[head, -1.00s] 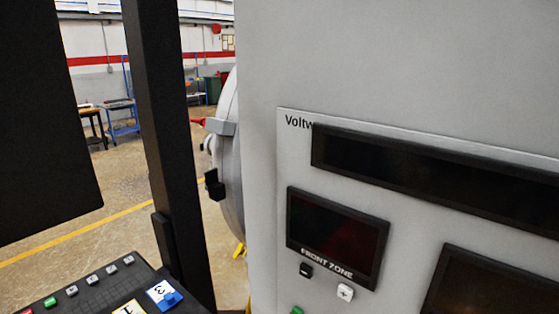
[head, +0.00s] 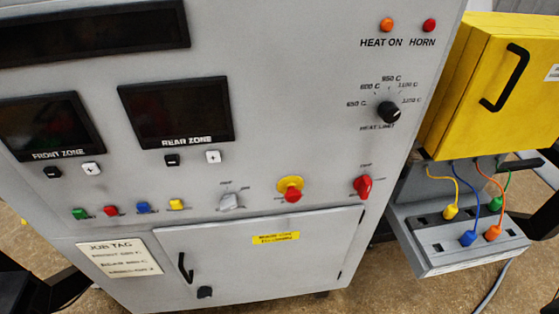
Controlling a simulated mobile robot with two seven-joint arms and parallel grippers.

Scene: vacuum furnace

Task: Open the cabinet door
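The grey cabinet (head: 330,130) fills most of the head view. Low on its front is a flat grey door (head: 270,265), which looks shut. The door has a black curved handle (head: 185,267) at its left side, a small black knob or latch (head: 205,292) below the handle, and a yellow label (head: 276,238) near its top. A yellow box (head: 475,95) with a black handle (head: 505,77) stands at the right; its front also looks shut. I see neither gripper clearly; dark parts at the lower left and right edges cannot be identified.
Above the door are coloured buttons (head: 143,207), a red-and-yellow stop button (head: 290,188) and a red knob (head: 363,187). A job tag (head: 118,257) is left of the door. A grey socket block (head: 460,240) with coloured cables projects at the right. Some floor shows below.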

